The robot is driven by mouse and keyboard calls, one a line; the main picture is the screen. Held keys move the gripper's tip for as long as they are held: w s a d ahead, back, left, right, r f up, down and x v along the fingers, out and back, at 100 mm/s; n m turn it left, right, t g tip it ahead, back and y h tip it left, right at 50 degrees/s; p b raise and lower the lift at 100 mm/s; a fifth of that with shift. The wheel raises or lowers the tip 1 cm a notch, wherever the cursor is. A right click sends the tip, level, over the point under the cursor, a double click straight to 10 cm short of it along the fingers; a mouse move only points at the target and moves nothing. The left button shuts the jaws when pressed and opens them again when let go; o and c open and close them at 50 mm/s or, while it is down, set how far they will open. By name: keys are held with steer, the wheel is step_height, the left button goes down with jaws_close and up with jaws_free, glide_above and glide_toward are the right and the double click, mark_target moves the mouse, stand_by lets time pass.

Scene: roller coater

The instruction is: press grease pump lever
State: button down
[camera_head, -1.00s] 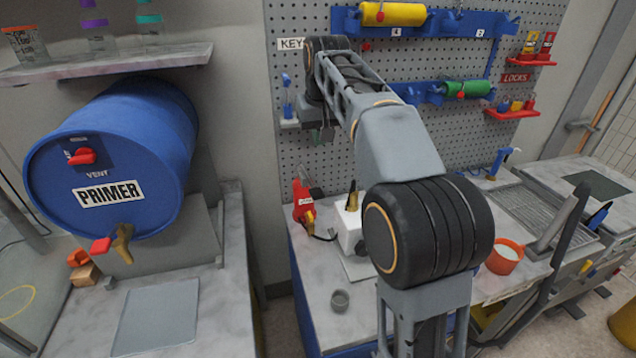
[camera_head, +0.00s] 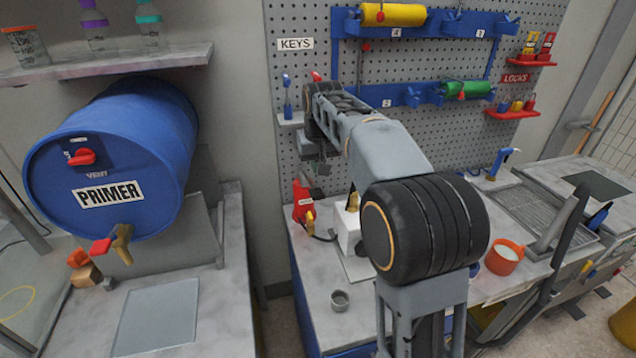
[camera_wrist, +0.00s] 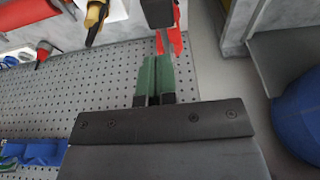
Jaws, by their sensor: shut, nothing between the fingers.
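My gripper (camera_wrist: 155,62) is shut and empty, its two green fingers side by side. In the head view it (camera_head: 320,168) hangs from my arm in front of the pegboard, above a red labelled device (camera_head: 303,204). In the wrist view the red device (camera_wrist: 174,40) lies just beyond the fingertips, with a dark block (camera_wrist: 157,12) beside it; contact cannot be told. A white block (camera_head: 347,228) with a brass part stands right of the red device. In the wrist view a black-and-brass handle (camera_wrist: 95,18) shows near it. Which part is the pump lever is unclear.
The pegboard (camera_head: 435,125) is close behind my gripper.

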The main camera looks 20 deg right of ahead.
mark_target(317, 191)
steer(key=shift+s+f+p, duration=0.15)
steer(key=shift+f+p, duration=0.15)
steer(key=shift+f, duration=2.5)
